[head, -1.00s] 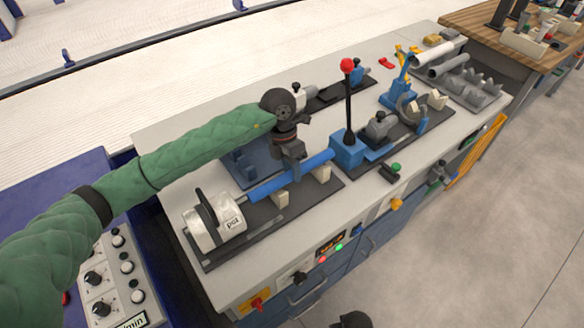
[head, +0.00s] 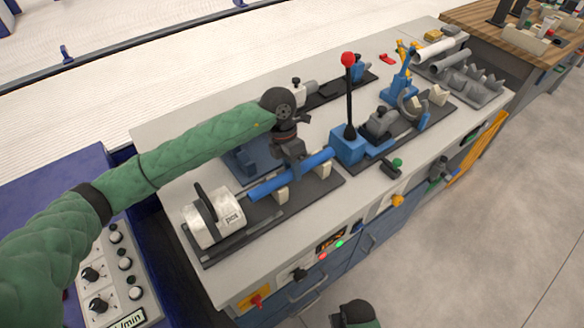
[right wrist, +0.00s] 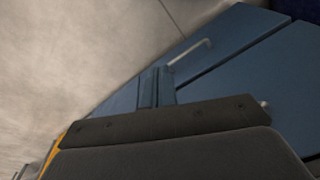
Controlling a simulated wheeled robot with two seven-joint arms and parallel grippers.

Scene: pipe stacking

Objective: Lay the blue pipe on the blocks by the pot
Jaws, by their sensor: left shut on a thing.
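The blue pipe (head: 265,188) lies lengthwise between the white pot (head: 213,217) and a blue lever fixture (head: 348,146) in the head view. It runs along the tops of two cream blocks, the near one (head: 282,196) and the far one (head: 323,170). I cannot tell whether it touches them. My left gripper (head: 295,168) is shut on the pipe around its middle, from above, and hides part of it. A dark part of my right arm shows at the bottom edge of the head view. The right fingers cannot be made out.
A red-knobbed lever (head: 348,95) stands upright just beyond the pipe's far end. A grey vise-like fixture (head: 380,124) and a rack with grey pipes (head: 470,82) lie farther right. The bench front has knobs and drawer handles. The right wrist view shows blue cabinet fronts (right wrist: 215,60).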

